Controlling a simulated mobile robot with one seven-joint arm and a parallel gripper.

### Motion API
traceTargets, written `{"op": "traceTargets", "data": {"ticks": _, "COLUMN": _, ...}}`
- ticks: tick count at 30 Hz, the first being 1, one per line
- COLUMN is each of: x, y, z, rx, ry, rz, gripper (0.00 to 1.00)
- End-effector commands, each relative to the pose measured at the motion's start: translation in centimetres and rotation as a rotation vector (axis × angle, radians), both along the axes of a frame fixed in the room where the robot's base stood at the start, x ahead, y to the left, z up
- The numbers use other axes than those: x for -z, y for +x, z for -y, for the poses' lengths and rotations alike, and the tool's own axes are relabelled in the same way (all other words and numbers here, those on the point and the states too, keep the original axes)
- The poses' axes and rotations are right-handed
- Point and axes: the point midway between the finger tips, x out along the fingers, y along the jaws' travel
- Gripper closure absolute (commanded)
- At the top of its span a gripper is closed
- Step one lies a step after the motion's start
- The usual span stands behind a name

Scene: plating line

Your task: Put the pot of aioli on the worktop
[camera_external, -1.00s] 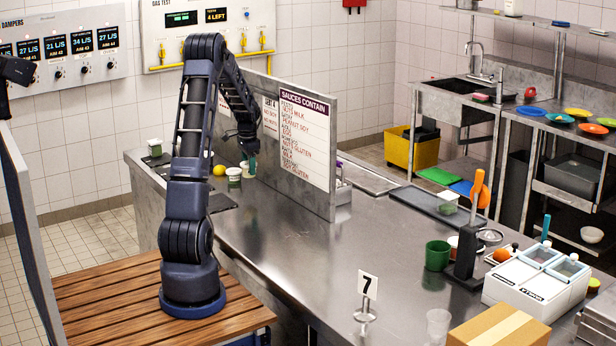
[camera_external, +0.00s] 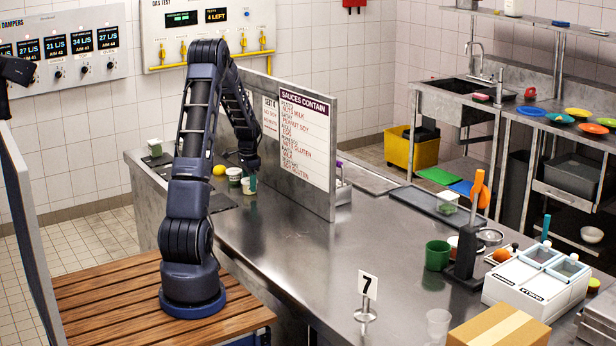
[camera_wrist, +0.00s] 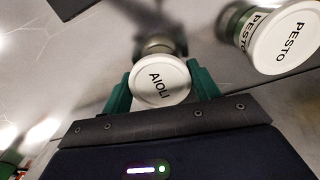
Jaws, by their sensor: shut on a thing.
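The pot of aioli (camera_wrist: 160,83) has a white lid marked AIOLI and sits between the two green fingers of my gripper (camera_wrist: 158,90) in the wrist view. My gripper is shut on it. In the external view the pot (camera_external: 248,187) shows small and pale under my gripper (camera_external: 250,180), low at the worktop (camera_external: 290,240), left of the sauce sign. I cannot tell whether its base touches the steel surface.
The pot of pesto (camera_wrist: 285,38) stands close beside the aioli; a white-lidded pot (camera_external: 234,174) shows there in the external view. A yellow ball-like item (camera_external: 219,170) is just left. The sign panel (camera_external: 305,140) rises at right. The middle of the worktop is clear.

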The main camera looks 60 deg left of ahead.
Motion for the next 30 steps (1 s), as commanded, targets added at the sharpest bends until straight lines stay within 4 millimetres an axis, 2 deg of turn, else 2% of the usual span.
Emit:
{"op": "traceTargets", "data": {"ticks": 1, "x": 0.2, "y": 0.0, "z": 0.0, "rx": 0.000, "ry": -0.001, "rz": 0.000, "gripper": 0.64}}
{"op": "traceTargets", "data": {"ticks": 2, "x": 0.2, "y": 0.0, "z": 0.0, "rx": 0.000, "ry": 0.000, "rz": 0.000, "gripper": 0.36}}
{"op": "traceTargets", "data": {"ticks": 5, "x": 0.1, "y": 0.0, "z": 0.0, "rx": 0.000, "ry": 0.000, "rz": 0.000, "gripper": 0.18}}
{"op": "traceTargets", "data": {"ticks": 13, "x": 0.1, "y": 0.0, "z": 0.0, "rx": 0.000, "ry": 0.000, "rz": 0.000, "gripper": 0.18}}
{"op": "traceTargets", "data": {"ticks": 17, "x": -0.6, "y": 0.0, "z": 0.0, "rx": 0.000, "ry": 0.000, "rz": 0.000, "gripper": 0.18}}
{"op": "traceTargets", "data": {"ticks": 20, "x": -1.8, "y": 0.1, "z": 0.0, "rx": 0.000, "ry": 0.002, "rz": 0.001, "gripper": 0.18}}
{"op": "traceTargets", "data": {"ticks": 30, "x": -8.3, "y": 0.0, "z": 0.0, "rx": 0.000, "ry": 0.002, "rz": 0.001, "gripper": 0.18}}
